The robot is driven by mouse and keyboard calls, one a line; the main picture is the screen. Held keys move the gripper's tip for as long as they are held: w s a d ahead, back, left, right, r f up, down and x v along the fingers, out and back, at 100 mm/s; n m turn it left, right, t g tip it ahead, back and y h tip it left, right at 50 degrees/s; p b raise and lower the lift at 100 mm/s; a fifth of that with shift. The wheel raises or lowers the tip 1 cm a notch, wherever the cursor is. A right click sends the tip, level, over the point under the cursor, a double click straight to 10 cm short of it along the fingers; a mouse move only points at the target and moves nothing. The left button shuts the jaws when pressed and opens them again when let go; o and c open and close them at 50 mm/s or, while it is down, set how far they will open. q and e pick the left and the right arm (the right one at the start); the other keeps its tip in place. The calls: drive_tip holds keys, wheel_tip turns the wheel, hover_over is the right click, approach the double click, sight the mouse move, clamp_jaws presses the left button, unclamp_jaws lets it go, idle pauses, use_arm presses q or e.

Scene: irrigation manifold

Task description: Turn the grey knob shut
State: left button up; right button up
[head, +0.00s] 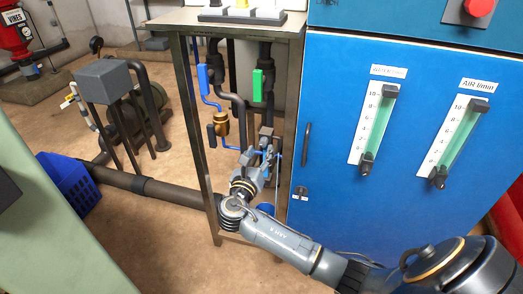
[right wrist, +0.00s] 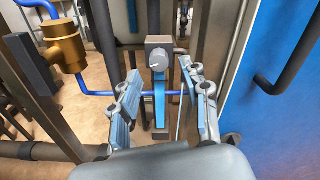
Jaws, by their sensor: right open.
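The grey knob (right wrist: 158,62) is a small round dial with a pale pointer line. In the head view the block (head: 265,132) shows just beyond my right gripper (head: 262,158), which hides much of the pipework there. In the right wrist view my right gripper (right wrist: 161,85) is open, with one finger on either side of the block's line. Nothing is between the fingers, and the knob appears ahead of the tips. My left gripper is not in view.
A brass fitting (right wrist: 66,48) stands left of the knob. The frame's posts (head: 190,130) flank the opening. A blue cabinet (head: 330,110) with a dark handle (head: 306,145) is close on the right. Blue-handled (head: 203,78) and green-handled (head: 258,83) valves hang above.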

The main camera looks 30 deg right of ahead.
sight(264, 142)
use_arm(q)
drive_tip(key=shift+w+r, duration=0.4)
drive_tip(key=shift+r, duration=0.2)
use_arm(e)
drive_tip(key=shift+x, duration=1.4)
clamp_jaws()
